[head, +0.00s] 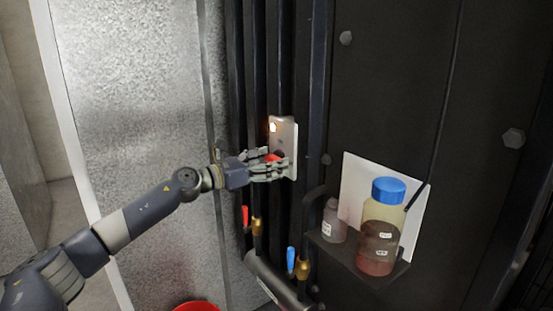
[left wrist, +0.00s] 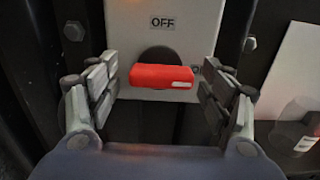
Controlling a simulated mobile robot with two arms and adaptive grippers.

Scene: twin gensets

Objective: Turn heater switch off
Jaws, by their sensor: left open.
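The heater switch is a pale box (head: 289,130) on the dark panel in the head view, with a lit orange lamp (head: 273,127) near its top. Its red handle (left wrist: 162,76) lies nearly horizontal in the left wrist view, over a dark round hub. An "OFF" label (left wrist: 163,22) is above the handle. My left gripper (head: 284,167) is at the box, and in the left wrist view its open fingers (left wrist: 160,88) stand on both sides of the handle, with gaps visible. The lower part of the box is hidden by the gripper in the head view. My right gripper is not in view.
A shelf (head: 340,250) to the lower right holds a blue-capped bottle (head: 380,228) and a small bottle (head: 334,221) before a white sheet (head: 357,180). Below are a pipe (head: 272,283) and red (head: 245,215) and blue (head: 291,259) valve handles.

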